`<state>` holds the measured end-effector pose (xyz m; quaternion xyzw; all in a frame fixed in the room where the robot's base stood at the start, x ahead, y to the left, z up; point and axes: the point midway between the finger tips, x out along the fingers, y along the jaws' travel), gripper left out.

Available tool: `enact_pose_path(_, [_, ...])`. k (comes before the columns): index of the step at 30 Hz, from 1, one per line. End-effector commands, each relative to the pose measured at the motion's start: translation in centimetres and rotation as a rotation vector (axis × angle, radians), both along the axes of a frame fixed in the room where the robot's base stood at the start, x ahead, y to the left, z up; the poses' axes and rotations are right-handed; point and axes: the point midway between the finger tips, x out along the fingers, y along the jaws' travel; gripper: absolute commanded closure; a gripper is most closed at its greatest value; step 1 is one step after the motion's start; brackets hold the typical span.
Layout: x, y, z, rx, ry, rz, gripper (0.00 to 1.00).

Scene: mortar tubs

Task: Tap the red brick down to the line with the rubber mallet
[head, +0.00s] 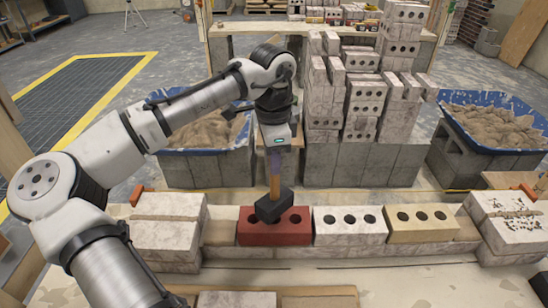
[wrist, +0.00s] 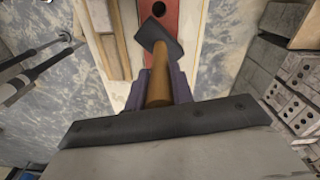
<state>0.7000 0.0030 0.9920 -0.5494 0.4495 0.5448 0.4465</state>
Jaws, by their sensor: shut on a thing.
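The red brick (head: 290,234) lies in the front course, at the left end of a row beside a white brick (head: 349,225) and a tan brick (head: 419,222). It also shows at the top of the wrist view (wrist: 164,10). My gripper (head: 273,150) is above it, shut on the wooden handle of the rubber mallet. In the wrist view my gripper (wrist: 159,90) grips the handle between purple fingers. I cannot make out a line.
Behind are stacked bricks (head: 360,95) on grey blocks and two blue tubs of mortar (head: 205,140) (head: 495,118). Space directly above the row is mostly clear.

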Motion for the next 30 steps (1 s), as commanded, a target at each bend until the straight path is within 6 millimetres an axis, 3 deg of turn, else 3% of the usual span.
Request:
enact_pose_path(8, [0.0, 0.0, -0.2, -0.001, 0.000, -0.001, 1.00])
enact_pose_path(13, [0.0, -0.1, -4.2, -0.007, 0.003, -0.002, 1.00])
enact_pose_path(19, [0.0, 0.0, -2.7, -0.001, 0.000, 0.000, 1.00])
enact_pose_path(25, [0.0, 0.0, 0.2, -0.003, -0.001, 0.000, 1.00])
enact_pose_path(30, [0.0, 0.0, 0.6, -0.001, 0.000, 0.001, 1.00])
